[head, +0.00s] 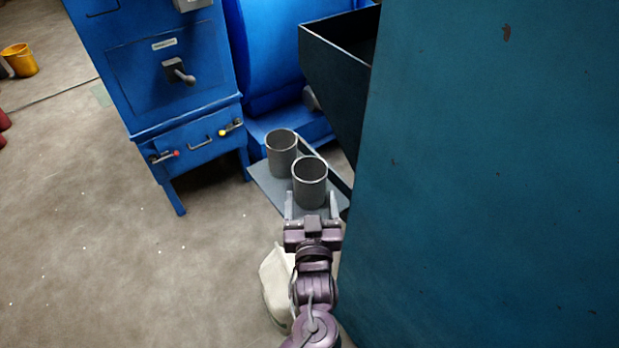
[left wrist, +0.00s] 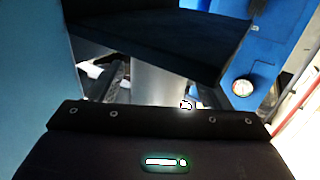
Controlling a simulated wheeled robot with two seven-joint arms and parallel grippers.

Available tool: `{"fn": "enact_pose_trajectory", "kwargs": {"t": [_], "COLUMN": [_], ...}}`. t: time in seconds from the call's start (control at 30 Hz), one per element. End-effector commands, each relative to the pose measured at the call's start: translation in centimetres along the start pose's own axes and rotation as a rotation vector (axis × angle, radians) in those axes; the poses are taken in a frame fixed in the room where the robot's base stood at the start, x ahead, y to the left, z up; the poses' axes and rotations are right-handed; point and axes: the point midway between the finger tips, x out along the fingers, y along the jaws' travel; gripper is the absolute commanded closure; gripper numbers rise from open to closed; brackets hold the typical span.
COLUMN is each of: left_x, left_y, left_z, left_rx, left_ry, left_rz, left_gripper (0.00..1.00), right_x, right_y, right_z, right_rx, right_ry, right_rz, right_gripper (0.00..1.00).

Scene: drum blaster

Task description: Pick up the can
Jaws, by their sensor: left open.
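Two grey, open-topped cans stand upright on a small grey shelf (head: 265,185). The nearer can (head: 310,184) is directly ahead of my left gripper (head: 311,204), and the farther can (head: 281,155) is behind it to the left. My left gripper is open, with one finger to each side of the nearer can's lower part. I cannot tell whether the fingers touch it. In the left wrist view a grey cylindrical surface (left wrist: 158,84), apparently the nearer can, shows just beyond the gripper body; its upper part is hidden by a dark shape. My right gripper is not in view.
A large teal panel (head: 480,180) stands close on the right of my left arm. A blue cabinet (head: 165,75) with handles is at the back left, and a dark hopper (head: 335,70) overhangs behind the shelf. A pale sack (head: 274,280) lies beside my arm. The floor at left is open.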

Motion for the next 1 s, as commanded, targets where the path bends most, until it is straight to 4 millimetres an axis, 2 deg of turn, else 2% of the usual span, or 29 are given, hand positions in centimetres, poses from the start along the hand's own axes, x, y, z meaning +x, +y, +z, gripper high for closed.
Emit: {"fn": "enact_pose_trajectory", "kwargs": {"t": [0.33, 0.5, 0.73, 1.0], "left_x": [4.8, 6.3, 6.3, 6.3], "left_y": [0.0, 0.0, 0.0, 0.0], "left_z": [-0.5, -0.2, -0.1, -0.1], "left_rx": [0.002, 0.0, -0.001, 0.0], "left_ry": [0.002, 0.0, -0.001, -0.001], "left_rz": [0.0, 0.002, 0.002, 0.002], "left_gripper": [0.29, 0.29, 0.29, 0.64], "right_x": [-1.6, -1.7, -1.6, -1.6], "right_y": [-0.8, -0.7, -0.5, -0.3], "right_z": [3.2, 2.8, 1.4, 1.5], "right_rx": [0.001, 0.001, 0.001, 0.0], "right_ry": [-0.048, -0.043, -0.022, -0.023], "right_rz": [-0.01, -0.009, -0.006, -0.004], "right_gripper": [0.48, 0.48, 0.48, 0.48]}}
